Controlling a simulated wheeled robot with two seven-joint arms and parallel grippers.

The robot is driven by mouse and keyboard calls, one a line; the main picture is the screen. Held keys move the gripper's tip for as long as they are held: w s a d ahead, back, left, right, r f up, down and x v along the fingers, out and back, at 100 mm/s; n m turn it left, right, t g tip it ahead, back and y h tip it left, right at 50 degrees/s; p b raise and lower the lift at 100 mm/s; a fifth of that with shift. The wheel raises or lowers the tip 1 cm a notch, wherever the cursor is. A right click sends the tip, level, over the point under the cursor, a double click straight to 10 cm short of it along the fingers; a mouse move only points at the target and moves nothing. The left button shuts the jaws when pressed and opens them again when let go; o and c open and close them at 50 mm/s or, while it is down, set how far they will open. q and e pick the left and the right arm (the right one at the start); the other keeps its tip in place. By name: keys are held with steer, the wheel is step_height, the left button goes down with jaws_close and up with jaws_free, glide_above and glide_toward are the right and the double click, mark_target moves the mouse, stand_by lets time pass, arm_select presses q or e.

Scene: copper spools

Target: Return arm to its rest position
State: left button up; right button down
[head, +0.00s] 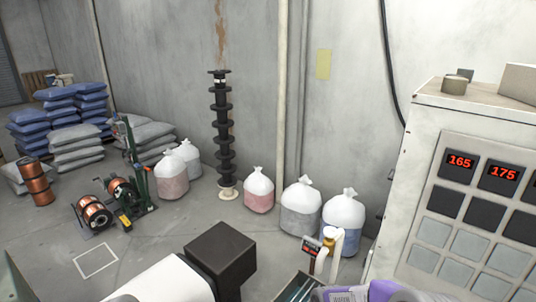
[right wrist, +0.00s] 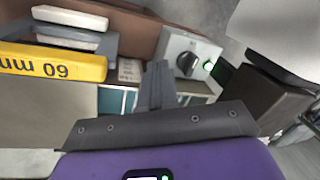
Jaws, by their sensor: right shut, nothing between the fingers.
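In the right wrist view my right gripper (right wrist: 157,78) points forward with its dark fingers together and nothing between them. Its purple housing fills the bottom of that view. In the head view a purple part of my right arm shows at the bottom edge, right of centre; its fingers cannot be made out there. My left gripper is not in view. Copper spools (head: 95,213) stand on the floor at the left of the head view, by a green stand (head: 135,170). More copper spools (head: 38,183) are stacked further left.
In the right wrist view, a yellow block (right wrist: 50,62) marked "60 mm" lies left of the fingers, and a grey knob box (right wrist: 187,55) with a green light is close on the right. A white cabinet (head: 418,165) with red displays stands at right. Filled bags (head: 301,207) line the wall.

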steer(key=s+f+y+b, duration=0.1)
steer(key=s+f, duration=0.7)
steer(key=s, duration=0.3)
steer(key=s+f+y, duration=0.1)
steer(key=s+f, duration=0.6)
steer(key=s, duration=0.3)
step_height(320, 180, down, 18)
steer(key=b, duration=1.8)
steer(key=shift+w+a, duration=0.25)
steer(key=shift+a, duration=0.2)
